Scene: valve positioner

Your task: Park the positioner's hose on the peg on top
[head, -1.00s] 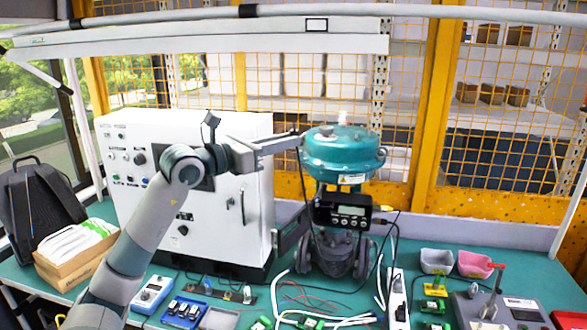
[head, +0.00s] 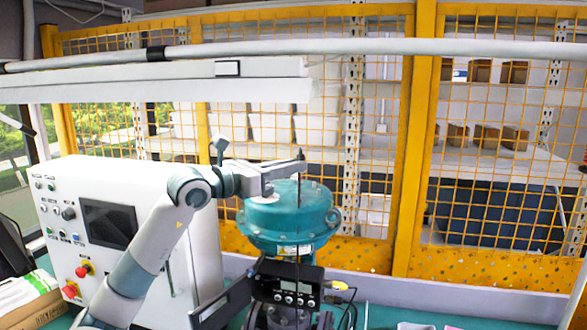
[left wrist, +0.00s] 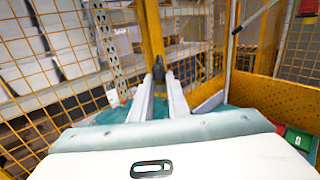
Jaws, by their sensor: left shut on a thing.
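My left gripper (head: 290,168) is shut on the end of the dark hose (head: 299,185), above the teal domed actuator (head: 290,222). The hose hangs from the fingertips, past the front of the dome, toward the black positioner (head: 287,285) with its small display. In the left wrist view, the dark hose end (left wrist: 158,70) sits between the tips of the two pale fingers. A small whitish piece (left wrist: 113,97), perhaps the peg, shows left of the fingers there. In the head view I cannot make out the peg behind the gripper. My right gripper is not in view.
A white control cabinet (head: 140,215) with red buttons stands left, behind my left arm. A yellow mesh fence (head: 375,235) closes off the back. The air right of the actuator is clear. Small bins (head: 415,326) show at the bottom edge.

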